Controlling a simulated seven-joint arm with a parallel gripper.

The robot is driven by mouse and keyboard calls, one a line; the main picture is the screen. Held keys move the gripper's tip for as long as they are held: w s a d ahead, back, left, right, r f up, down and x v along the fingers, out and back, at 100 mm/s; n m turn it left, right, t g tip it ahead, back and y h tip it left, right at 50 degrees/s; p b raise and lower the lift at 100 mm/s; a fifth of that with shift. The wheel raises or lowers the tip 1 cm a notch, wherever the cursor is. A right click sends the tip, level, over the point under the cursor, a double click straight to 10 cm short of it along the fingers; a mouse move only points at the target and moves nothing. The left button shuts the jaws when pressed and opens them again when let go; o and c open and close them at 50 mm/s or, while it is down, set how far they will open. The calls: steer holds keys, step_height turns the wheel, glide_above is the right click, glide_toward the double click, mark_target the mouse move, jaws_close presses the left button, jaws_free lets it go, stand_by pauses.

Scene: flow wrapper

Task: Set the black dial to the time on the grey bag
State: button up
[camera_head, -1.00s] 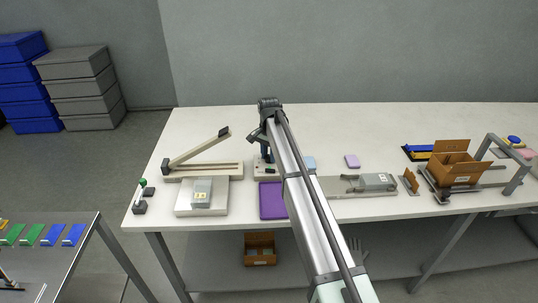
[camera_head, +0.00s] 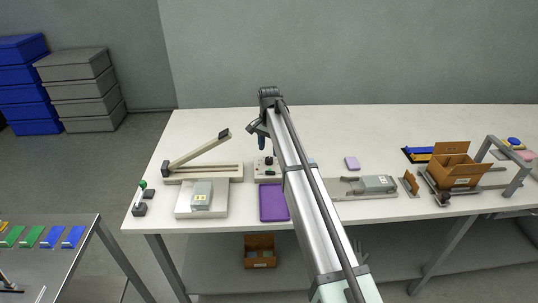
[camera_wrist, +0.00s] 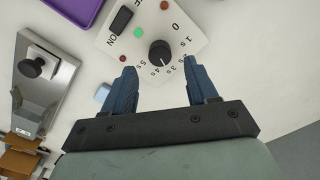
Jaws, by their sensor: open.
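The black dial (camera_wrist: 160,53) sits on a pale control panel (camera_wrist: 148,28), with marks from 0 to 5s around it. I cannot tell which mark it points at. My gripper (camera_wrist: 159,66) is open, its blue fingers on either side of the space just short of the dial; it holds nothing. In the head view my gripper (camera_head: 262,142) is above the panel (camera_head: 266,170), partly hidden by my arm. One grey bag (camera_head: 202,192) lies on a cream platform to the left. Another grey bag (camera_head: 377,183) lies on a tray to the right. Their print is too small to read.
A purple tray (camera_head: 273,202) lies in front of the panel. A cream sealer with a raised lever (camera_head: 203,171) stands to its left. A metal plate with a black knob (camera_wrist: 38,72) is beside the panel. A cardboard box (camera_head: 453,163) stands far right. The table's back is clear.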

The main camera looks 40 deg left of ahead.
mark_target(269, 158)
step_height(269, 158, up, 9)
stand_by(0.4)
stand_by(0.4)
